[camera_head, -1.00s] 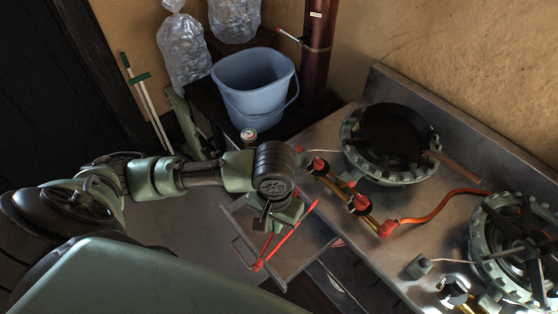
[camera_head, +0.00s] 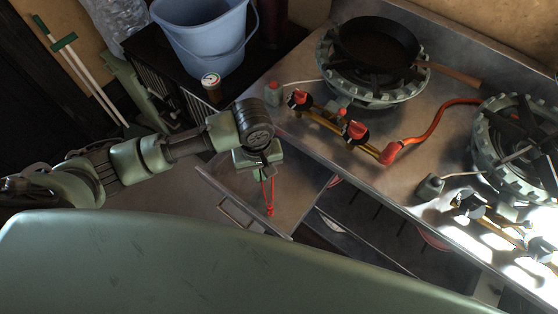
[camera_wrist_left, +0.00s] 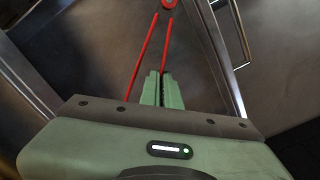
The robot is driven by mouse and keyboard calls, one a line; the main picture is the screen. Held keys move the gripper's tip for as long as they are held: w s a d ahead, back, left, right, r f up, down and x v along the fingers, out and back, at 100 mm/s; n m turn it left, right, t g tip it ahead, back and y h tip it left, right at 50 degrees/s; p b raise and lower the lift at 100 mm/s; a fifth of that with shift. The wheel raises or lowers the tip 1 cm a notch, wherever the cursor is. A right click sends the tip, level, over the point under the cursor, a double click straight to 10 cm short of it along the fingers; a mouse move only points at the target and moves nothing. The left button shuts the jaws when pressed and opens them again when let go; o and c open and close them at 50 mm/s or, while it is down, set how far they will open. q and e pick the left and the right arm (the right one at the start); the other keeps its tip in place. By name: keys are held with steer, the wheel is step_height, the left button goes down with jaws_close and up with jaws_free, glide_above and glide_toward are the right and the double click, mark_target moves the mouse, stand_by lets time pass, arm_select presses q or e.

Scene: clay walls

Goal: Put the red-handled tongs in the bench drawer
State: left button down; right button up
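The red-handled tongs (camera_head: 269,200) hang from my left gripper (camera_head: 264,176) over the open bench drawer (camera_head: 296,205). In the left wrist view the tongs (camera_wrist_left: 143,55) show as two thin red legs meeting at a round red end at the top. The fingers of my left gripper (camera_wrist_left: 161,88) are close together around one leg; the other leg is free on the left. The drawer walls (camera_wrist_left: 215,50) run on both sides. I cannot tell whether the tongs touch the drawer floor. My right gripper is not in view.
The steel bench (camera_head: 300,140) carries a burner with a dark pan (camera_head: 375,45), a second burner (camera_head: 520,140), red valves and an orange hose (camera_head: 430,118). A blue bucket (camera_head: 205,40) and a small jar (camera_head: 211,88) stand on a dark cabinet behind my left arm.

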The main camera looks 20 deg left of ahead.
mark_target(279, 167)
arm_select(q)
step_height(279, 167, down, 2)
steer(key=shift+f, duration=0.2)
steer(key=w, duration=0.1)
steer(key=w+d, duration=0.1)
steer(key=w, duration=0.1)
steer(key=shift+w+d+f, duration=0.1)
steer(key=shift+w+d, duration=0.1)
steer(key=shift+w, duration=0.05)
steer(key=shift+w+d, duration=0.15)
steer(key=shift+w, duration=0.15)
steer(key=w, duration=0.2)
steer(key=w+d, duration=0.1)
steer(key=shift+w+f, duration=0.2)
steer(key=shift+f, duration=0.15)
steer(key=shift+d+f, duration=0.1)
steer(key=shift+f, duration=0.15)
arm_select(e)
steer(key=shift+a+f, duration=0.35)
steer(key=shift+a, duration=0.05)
arm_select(q)
steer(key=shift+f, duration=0.1)
steer(key=c, duration=1.6)
jaws_free()
steer(key=shift+c, duration=0.2)
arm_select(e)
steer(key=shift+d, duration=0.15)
